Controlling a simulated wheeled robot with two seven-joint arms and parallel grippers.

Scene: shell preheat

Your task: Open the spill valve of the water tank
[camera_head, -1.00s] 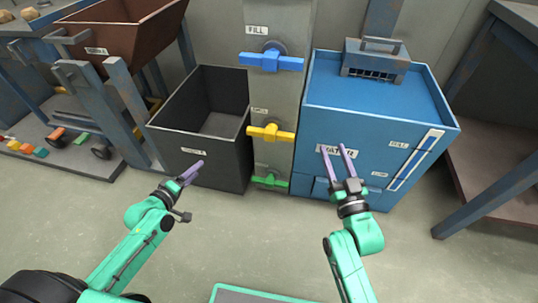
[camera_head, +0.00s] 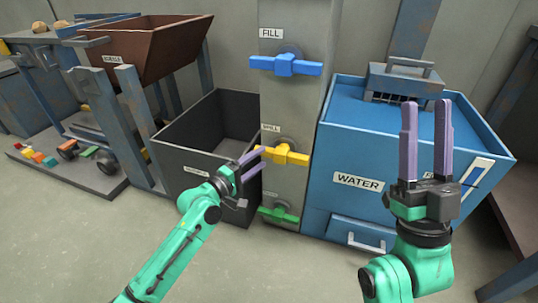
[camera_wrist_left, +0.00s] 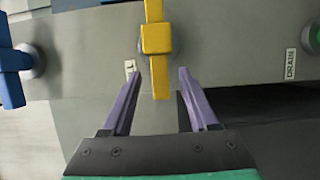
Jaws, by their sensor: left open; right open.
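The yellow valve handle (camera_head: 284,154) is a horizontal bar on the grey column, at the label SPILL. Its left arm lies by my left gripper (camera_head: 250,165), which is open with purple fingers to its left. In the left wrist view, the yellow handle (camera_wrist_left: 156,50) reaches between the tips of the open left gripper (camera_wrist_left: 158,78), with gaps on both sides. The blue water tank (camera_head: 345,203) stands right of the column. My right gripper (camera_head: 427,110) is open and empty, fingers up, in front of the tank.
A blue FILL valve (camera_head: 285,65) is above the yellow one and a green valve (camera_head: 278,215) below it. A dark open bin (camera_head: 185,150) stands left of the column, close to my left gripper. Floor in front is clear.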

